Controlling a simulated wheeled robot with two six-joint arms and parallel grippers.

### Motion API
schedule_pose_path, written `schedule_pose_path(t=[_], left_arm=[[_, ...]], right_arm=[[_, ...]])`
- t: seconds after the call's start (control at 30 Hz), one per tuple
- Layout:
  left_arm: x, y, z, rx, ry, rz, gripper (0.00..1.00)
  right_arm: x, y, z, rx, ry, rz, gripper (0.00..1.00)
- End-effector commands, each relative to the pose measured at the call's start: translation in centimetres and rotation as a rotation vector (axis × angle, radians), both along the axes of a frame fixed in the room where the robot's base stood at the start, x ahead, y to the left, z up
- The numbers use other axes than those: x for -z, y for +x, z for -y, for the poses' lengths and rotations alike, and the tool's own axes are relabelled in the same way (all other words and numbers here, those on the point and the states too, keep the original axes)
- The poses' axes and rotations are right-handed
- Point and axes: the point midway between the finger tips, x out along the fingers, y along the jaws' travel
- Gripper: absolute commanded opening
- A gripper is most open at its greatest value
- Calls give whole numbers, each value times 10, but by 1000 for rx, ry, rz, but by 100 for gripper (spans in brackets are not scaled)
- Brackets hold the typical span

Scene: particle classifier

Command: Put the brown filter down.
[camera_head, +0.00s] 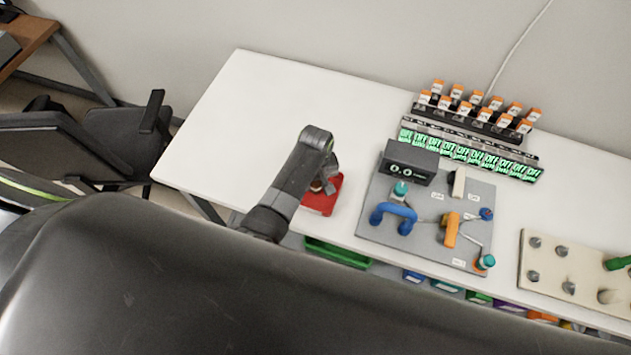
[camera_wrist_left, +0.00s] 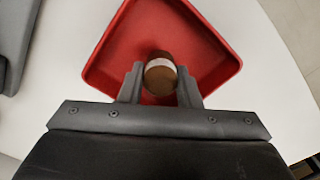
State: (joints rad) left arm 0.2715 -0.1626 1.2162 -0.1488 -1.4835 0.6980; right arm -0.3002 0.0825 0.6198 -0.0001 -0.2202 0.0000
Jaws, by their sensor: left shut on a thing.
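The brown filter (camera_wrist_left: 160,76) is a short round piece with a pale band, seen in the left wrist view between the two fingers. My left gripper (camera_wrist_left: 160,88) is shut on it. The filter is over the red tray (camera_wrist_left: 118,42), near the tray's edge closest to the gripper; I cannot tell whether it touches the tray floor. In the head view my left gripper (camera_head: 322,187) is over the red tray (camera_head: 318,203), and my arm hides most of the filter. My right gripper is not in view.
Right of the tray is a grey board (camera_head: 386,226) with a dark display box (camera_head: 409,162) and a blue handle-shaped part (camera_head: 393,214). Racks of orange-capped vials (camera_head: 478,110) stand behind. A beige peg board (camera_head: 560,270) is at far right. The white table (camera_head: 270,100) is clear behind the tray.

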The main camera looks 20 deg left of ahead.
Motion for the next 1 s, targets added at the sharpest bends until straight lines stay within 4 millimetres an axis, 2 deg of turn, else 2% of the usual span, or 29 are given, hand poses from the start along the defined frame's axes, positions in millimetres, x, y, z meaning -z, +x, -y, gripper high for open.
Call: schedule_pose_path(t=[0.1, 0.5, 0.53, 0.67, 1.0], left_arm=[[8, 0, 0, 0, 0, 0, 8], [13, 0, 0, 0, 0, 0, 8], [12, 0, 0, 0, 0, 0, 34], [11, 0, 0, 0, 0, 0, 51], [9, 0, 0, 0, -1, 1, 53]], right_arm=[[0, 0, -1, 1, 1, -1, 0], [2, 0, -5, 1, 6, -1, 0], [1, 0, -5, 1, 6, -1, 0], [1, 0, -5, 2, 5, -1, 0], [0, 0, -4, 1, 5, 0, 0]])
